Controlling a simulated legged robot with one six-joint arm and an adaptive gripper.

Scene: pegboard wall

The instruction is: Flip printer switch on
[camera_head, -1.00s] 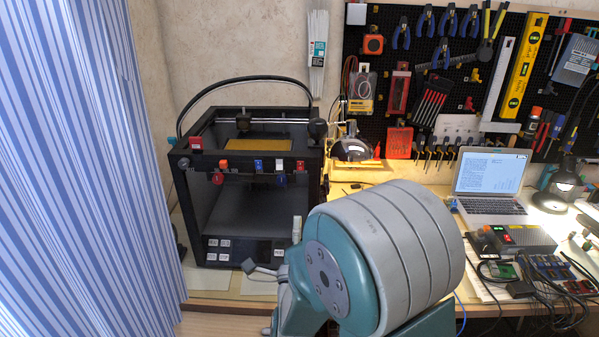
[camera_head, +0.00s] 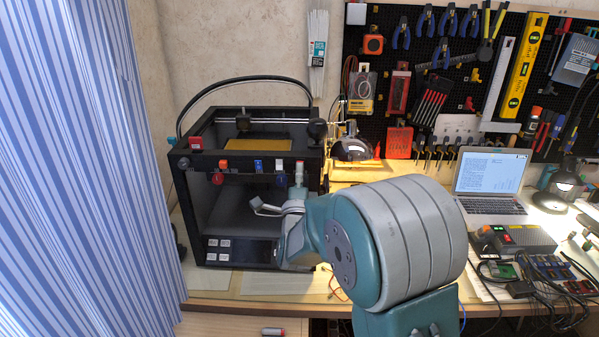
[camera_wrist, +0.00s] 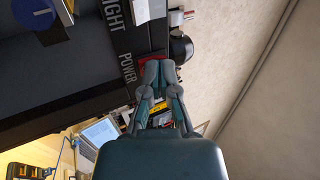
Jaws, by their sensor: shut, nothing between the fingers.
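The printer (camera_head: 178,190) is a black open-framed 3D printer at the left end of the bench. A row of coloured switches sits on its upper front bar. The red switch (camera_wrist: 146,61) is beside the word POWER in the wrist view, partly hidden by my fingers. My gripper (camera_wrist: 160,66) is shut and empty, with its tips at this red switch; I cannot tell whether they touch it. In the head view, my gripper (camera_head: 299,176) points up at the right end of the switch row. The switch's on or off position is not clear.
Other switches on the bar include an orange one (camera_head: 223,164) and a blue one (camera_head: 258,165). A desk lamp (camera_head: 353,148) stands right of the printer. A striped curtain (camera_head: 80,170) hangs at the left. A laptop (camera_head: 490,180) is farther right.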

